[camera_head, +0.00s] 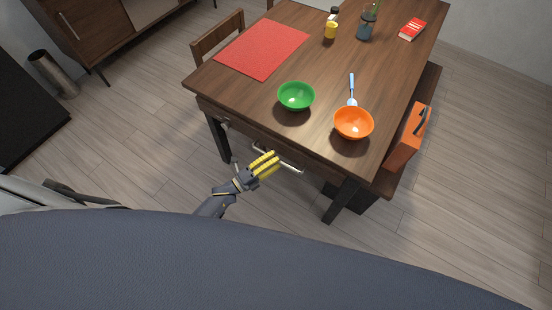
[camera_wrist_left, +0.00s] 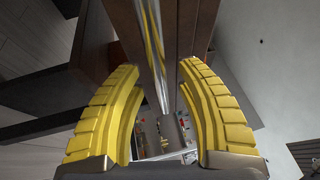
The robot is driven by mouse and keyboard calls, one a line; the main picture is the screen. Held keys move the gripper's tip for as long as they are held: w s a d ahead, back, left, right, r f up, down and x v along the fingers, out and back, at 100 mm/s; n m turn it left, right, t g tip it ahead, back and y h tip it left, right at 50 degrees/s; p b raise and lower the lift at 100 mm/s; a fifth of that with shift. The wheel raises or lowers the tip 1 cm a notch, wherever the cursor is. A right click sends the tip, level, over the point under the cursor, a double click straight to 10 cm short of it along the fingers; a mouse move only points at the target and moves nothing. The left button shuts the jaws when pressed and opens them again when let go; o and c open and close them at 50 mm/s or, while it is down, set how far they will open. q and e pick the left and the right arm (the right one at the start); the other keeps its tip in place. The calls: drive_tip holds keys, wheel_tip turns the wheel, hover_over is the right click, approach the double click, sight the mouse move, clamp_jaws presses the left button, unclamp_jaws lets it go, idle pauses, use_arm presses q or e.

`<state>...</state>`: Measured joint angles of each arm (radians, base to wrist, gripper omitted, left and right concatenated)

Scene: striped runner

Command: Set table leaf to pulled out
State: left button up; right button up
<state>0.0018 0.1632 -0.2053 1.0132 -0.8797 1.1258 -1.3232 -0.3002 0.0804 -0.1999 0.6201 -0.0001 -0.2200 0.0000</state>
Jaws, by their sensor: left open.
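The wooden table (camera_head: 232,84) stands ahead of me. The table leaf (camera_head: 318,165) shows as a dark wooden front under its near edge; no clear extension beyond the tabletop is visible. A silver bar handle (camera_head: 290,167) runs along this front. My left gripper (camera_head: 266,164), with yellow ribbed fingers, is open at the handle's left part. In the left wrist view, the silver handle (camera_wrist_left: 152,50) runs lengthwise between and beyond the spread fingers (camera_wrist_left: 160,105). I cannot tell whether they touch it. My right gripper is not in view.
On the table are a green bowl (camera_head: 296,97), an orange bowl (camera_head: 354,124), a spatula (camera_head: 352,90), a red placemat (camera_head: 262,48), a yellow cup (camera_head: 330,31) and a red book (camera_head: 412,29). An orange case (camera_head: 406,140) is at the right side. Floor before the table is clear.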

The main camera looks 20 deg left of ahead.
use_arm(q)
drive_tip(key=shift+w+d, duration=0.25)
drive_tip(key=shift+c, duration=0.2)
clamp_jaws()
idle(0.3)
